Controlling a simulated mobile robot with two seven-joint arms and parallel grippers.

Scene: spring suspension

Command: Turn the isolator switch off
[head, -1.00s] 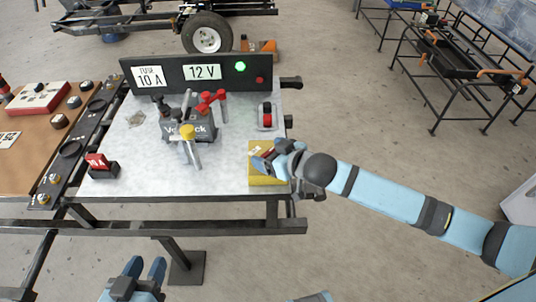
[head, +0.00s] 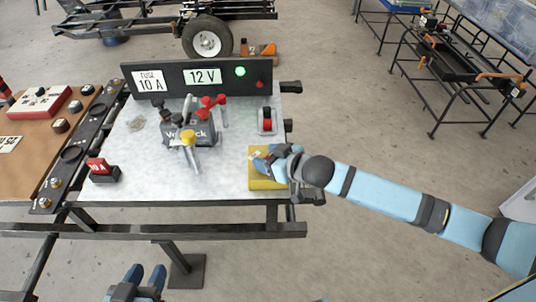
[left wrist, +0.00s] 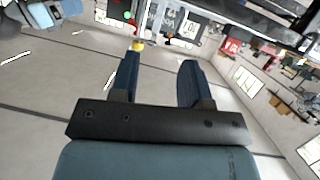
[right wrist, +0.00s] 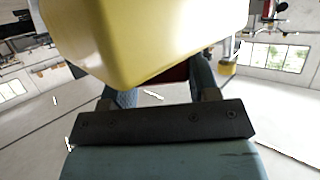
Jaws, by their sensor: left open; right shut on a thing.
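A yellow box (head: 268,183), which looks like the isolator switch, sits at the front right corner of the grey bench top. My right gripper (head: 266,159) is over its top and covers most of it. In the right wrist view the yellow box (right wrist: 150,35) fills the top, and a dark red part (right wrist: 172,72) shows between the fingers, which are shut on it. Its exact angle is hidden. The green lamp (head: 240,71) on the black panel is lit; the red lamp is dim. My left gripper (head: 146,272) is open and empty, in front of the bench.
The bench top (head: 130,178) carries a dark block (head: 188,133) with red, black and yellow handles, a red-and-black switch (head: 267,121) and a red 10 A fuse (head: 98,166). A brown board (head: 30,165) lies at the left. The bench's front middle is clear.

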